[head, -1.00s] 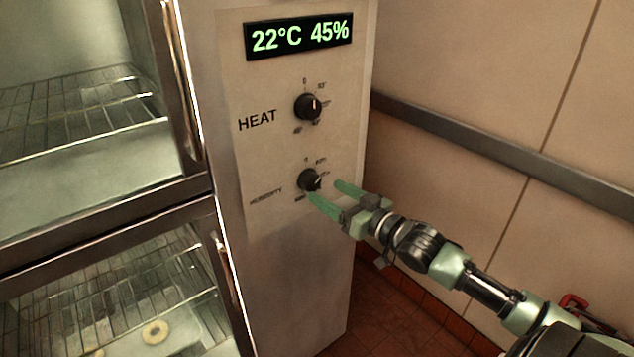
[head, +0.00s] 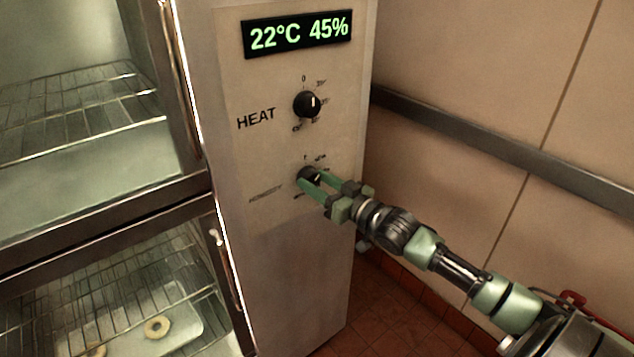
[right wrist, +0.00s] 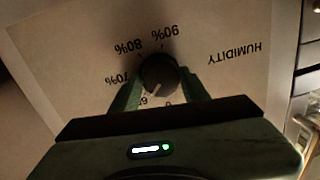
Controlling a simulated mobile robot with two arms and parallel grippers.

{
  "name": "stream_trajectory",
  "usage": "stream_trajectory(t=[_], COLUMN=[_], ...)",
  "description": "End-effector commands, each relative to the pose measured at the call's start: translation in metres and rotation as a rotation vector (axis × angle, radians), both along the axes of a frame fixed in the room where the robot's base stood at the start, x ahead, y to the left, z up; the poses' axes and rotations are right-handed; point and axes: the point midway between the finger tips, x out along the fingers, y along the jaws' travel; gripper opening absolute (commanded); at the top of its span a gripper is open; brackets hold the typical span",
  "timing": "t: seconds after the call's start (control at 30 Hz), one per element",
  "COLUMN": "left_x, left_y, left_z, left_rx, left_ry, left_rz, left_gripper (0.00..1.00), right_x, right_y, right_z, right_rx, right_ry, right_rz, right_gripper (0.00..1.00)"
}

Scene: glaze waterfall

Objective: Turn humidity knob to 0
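The humidity knob (head: 308,175) is a round black dial on the front panel, below the heat knob. It also shows in the right wrist view (right wrist: 160,72), upside down, its pale pointer line towards the lower left near a partly hidden mark. My right gripper (head: 314,178) is at the knob, with one green finger on each side of it. In the right wrist view the fingers (right wrist: 160,82) flank the knob and look open; contact is not clear. My left gripper is out of view.
The heat knob (head: 307,104) is above the humidity knob. Cabinet doors with metal frames and wire racks (head: 80,110) stand to the left; ring-shaped pastries (head: 157,327) lie in the lower one. A wall with a grey rail (head: 480,145) is to the right.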

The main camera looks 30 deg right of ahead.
Motion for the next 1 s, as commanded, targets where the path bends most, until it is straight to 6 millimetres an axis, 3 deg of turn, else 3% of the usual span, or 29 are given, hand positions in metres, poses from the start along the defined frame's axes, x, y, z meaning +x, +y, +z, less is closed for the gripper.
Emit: stream_trajectory(t=[0.47,1.0], left_x=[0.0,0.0], left_y=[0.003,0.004], left_z=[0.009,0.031], left_rx=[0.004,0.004], left_ry=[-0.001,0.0], left_rz=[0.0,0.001], left_gripper=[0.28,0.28], right_x=[0.0,0.0], right_y=[0.001,0.004], right_z=[0.003,0.003], right_rx=[-0.114,-0.576], right_ry=[-0.01,-0.047], right_rz=[0.003,0.004], right_gripper=[0.05,0.05])
